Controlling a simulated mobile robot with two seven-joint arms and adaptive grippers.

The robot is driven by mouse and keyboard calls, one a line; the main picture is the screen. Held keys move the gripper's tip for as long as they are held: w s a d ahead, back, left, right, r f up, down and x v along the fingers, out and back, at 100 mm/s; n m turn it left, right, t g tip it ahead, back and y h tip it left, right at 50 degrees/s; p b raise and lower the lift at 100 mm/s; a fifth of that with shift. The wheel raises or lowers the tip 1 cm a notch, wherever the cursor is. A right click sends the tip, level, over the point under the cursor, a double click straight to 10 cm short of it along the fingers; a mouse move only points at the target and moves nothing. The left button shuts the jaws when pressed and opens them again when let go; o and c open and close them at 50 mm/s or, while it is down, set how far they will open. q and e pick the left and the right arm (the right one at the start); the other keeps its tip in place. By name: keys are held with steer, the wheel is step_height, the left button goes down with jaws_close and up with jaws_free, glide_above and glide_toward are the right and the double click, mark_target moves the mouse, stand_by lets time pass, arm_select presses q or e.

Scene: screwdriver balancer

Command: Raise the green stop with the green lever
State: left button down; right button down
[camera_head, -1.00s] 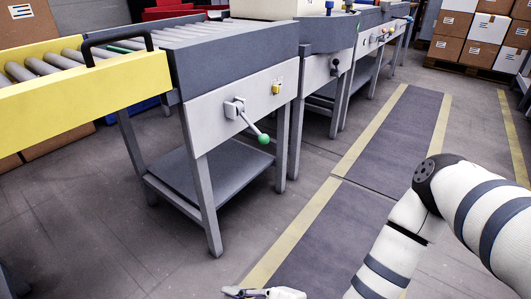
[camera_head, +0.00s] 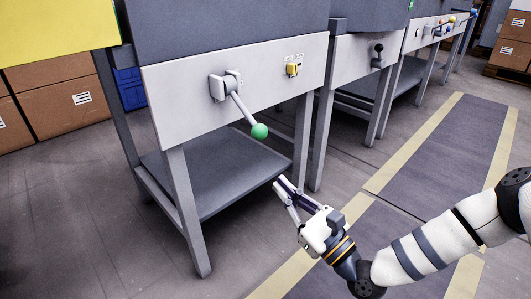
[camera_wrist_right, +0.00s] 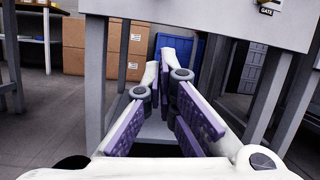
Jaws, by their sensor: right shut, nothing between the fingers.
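The green lever is a grey arm with a green ball knob (camera_head: 259,131), hinged on a grey bracket on the light front panel. It slants down to the right. The green stop does not show in the current views. My right gripper (camera_head: 280,186) is below and slightly right of the knob in the head view, apart from it. It is shut and empty, with its fingers pointing up and left. In the right wrist view its fingers (camera_wrist_right: 160,72) point toward the stand's lower part, and the lever is out of frame. My left gripper is not in view.
A yellow switch (camera_head: 292,69) sits right of the lever, and a black-knobbed lever (camera_head: 378,52) is on the adjoining stand. The stand's lower shelf (camera_head: 225,175) and legs are behind my right gripper. Cardboard boxes (camera_head: 62,92) stand at the left. The floor in front is clear.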

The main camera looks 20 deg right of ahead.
steer(key=shift+r, duration=0.15)
steer(key=b+x, duration=0.2)
steer(key=x, duration=0.8)
steer(key=s+r, duration=0.2)
steer(key=r, duration=0.1)
steer(key=shift+s+d+r+p, duration=0.1)
steer(key=shift+s+d+p, duration=0.1)
steer(key=shift+p, duration=0.1)
